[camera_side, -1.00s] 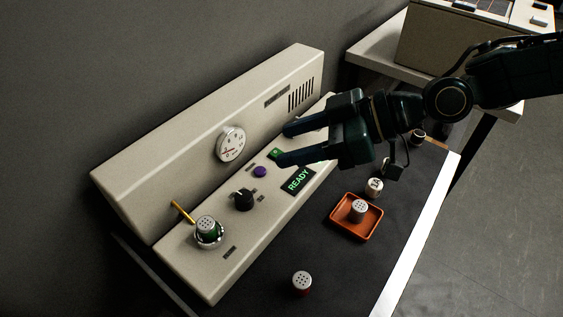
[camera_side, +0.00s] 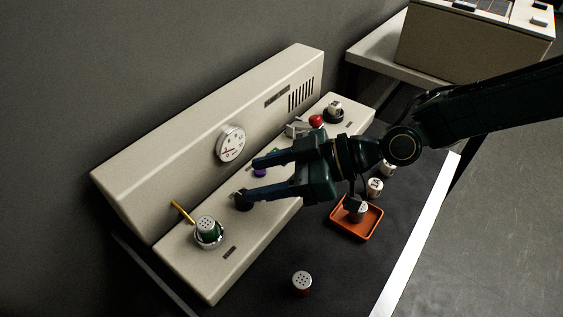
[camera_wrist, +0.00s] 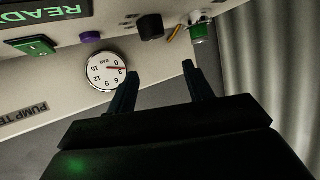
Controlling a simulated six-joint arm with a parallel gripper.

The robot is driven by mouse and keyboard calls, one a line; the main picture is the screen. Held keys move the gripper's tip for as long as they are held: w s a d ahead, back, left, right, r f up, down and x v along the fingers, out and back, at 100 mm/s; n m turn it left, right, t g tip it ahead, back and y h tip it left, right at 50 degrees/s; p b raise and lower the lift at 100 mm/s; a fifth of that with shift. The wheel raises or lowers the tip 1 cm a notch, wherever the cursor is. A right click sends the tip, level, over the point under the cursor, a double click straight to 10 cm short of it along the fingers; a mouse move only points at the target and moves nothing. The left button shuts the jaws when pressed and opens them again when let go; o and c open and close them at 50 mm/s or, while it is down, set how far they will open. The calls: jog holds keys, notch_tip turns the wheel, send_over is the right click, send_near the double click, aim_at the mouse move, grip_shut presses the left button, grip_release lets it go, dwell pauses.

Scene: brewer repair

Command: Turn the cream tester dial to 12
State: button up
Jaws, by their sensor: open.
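The cream tester (camera_side: 240,130) stands along the wall. Its black dial (camera_side: 243,203) is on the top deck, partly hidden by a fingertip; the dial (camera_wrist: 150,27) also shows in the wrist view. The round gauge (camera_side: 231,144) has a red needle; in the wrist view the gauge (camera_wrist: 106,72) reads near its low end, around 0 to 3. My gripper (camera_side: 246,179) is open and empty over the deck, one finger overlapping the dial in the side view. In the wrist view my gripper's fingertips (camera_wrist: 160,68) are apart, below the dial. Contact cannot be told.
A green capsule (camera_side: 207,226) sits in a chrome holder beside a yellow lever (camera_side: 182,211). An orange tray (camera_side: 372,221), loose capsules and a red-based capsule (camera_side: 302,282) are on the dark mat. A red knob (camera_side: 316,121) is farther along.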

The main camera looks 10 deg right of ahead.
aim_at(265, 205)
notch_tip(265, 205, down, 4)
jog(key=shift+r, duration=0.1)
jog(key=shift+a+f, duration=0.25)
jog(key=shift+x, duration=1.2)
jog(key=c, duration=1)
jog(key=shift+o, duration=0.2)
